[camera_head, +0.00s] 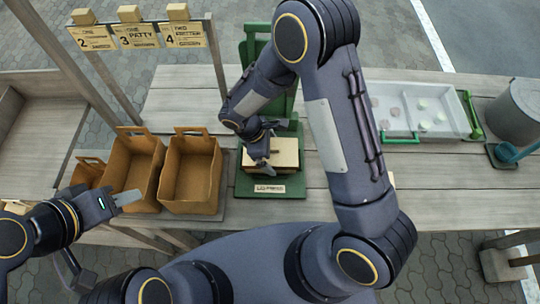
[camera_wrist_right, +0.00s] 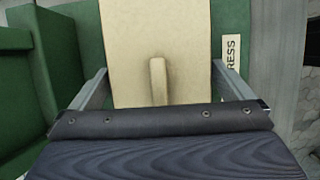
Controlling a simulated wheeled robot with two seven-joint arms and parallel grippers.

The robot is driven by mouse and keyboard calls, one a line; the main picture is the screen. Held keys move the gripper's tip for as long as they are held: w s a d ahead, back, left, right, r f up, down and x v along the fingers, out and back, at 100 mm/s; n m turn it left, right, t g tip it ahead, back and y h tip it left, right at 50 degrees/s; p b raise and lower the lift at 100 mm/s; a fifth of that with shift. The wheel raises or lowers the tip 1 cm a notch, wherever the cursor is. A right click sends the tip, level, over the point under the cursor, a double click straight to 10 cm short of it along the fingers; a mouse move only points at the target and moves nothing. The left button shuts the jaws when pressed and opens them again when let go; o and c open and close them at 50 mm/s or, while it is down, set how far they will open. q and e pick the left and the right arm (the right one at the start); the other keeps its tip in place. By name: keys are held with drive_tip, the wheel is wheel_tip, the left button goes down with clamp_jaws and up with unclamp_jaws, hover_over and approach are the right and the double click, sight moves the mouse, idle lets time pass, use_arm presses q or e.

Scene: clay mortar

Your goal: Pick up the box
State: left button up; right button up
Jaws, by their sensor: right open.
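A cream box (camera_head: 286,154) sits on the base of a green press (camera_head: 256,189) in the middle of the table. In the right wrist view the cream box (camera_wrist_right: 130,35) has a raised handle bar (camera_wrist_right: 158,80) on top. My right gripper (camera_head: 265,158) is over the box from above. In its wrist view the right gripper (camera_wrist_right: 160,85) is open, with one finger to each side of the handle; contact is not clear. My left gripper (camera_head: 128,198) is at the lower left, in front of the brown paper boxes; its finger spacing is hard to see.
Brown open boxes with handles (camera_head: 191,178) stand left of the press. A clear tray (camera_head: 455,115) with small round pieces and green handles is at right, beside a grey pot (camera_head: 518,112). Numbered signs (camera_head: 136,35) hang on a wooden frame at back left. Bare table lies between press and tray.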

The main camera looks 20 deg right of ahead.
drive_tip(key=c, duration=0.8)
drive_tip(key=shift+c, duration=0.2)
drive_tip(key=shift+r, duration=0.1)
